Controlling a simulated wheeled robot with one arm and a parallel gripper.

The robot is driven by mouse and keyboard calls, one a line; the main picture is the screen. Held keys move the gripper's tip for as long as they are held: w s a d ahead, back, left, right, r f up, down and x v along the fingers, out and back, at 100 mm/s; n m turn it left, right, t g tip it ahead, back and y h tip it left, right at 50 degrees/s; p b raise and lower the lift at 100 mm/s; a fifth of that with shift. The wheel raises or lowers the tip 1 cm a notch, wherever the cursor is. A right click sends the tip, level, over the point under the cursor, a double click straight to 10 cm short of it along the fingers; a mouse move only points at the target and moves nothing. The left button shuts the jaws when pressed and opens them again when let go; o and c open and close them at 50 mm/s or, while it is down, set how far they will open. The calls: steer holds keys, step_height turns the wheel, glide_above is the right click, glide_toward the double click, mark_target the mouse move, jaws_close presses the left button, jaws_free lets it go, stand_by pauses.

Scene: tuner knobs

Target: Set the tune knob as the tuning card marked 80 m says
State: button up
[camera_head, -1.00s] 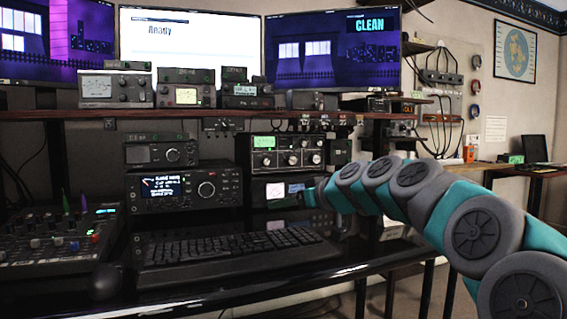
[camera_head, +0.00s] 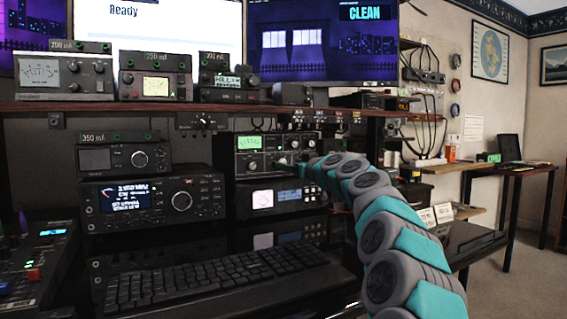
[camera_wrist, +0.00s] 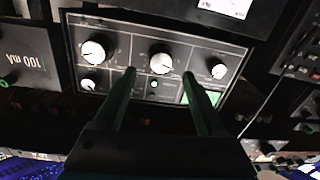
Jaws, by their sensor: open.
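The tuner (camera_head: 242,166) is a dark box with a green-lit meter and white knobs, under the shelf in the head view. It fills the upper middle of the wrist view as a panel (camera_wrist: 205,45) seen upside down, with several white knobs. My gripper (camera_wrist: 159,74) is open, its two dark fingers pointing at the panel. The middle large knob (camera_wrist: 161,59) shows between and just beyond the fingertips; I cannot tell contact. Knob labels are too small to read.
A radio with a lit screen (camera_head: 308,196) sits directly below the tuner. The shelf (camera_head: 150,107) runs above it. A larger radio (camera_head: 128,199) stands left, and a keyboard (camera_head: 215,277) lies in front.

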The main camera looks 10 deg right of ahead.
steer(key=shift+p+x, duration=0.55)
steer(key=shift+x, duration=1.6)
steer(key=shift+f, duration=0.1)
jaws_close()
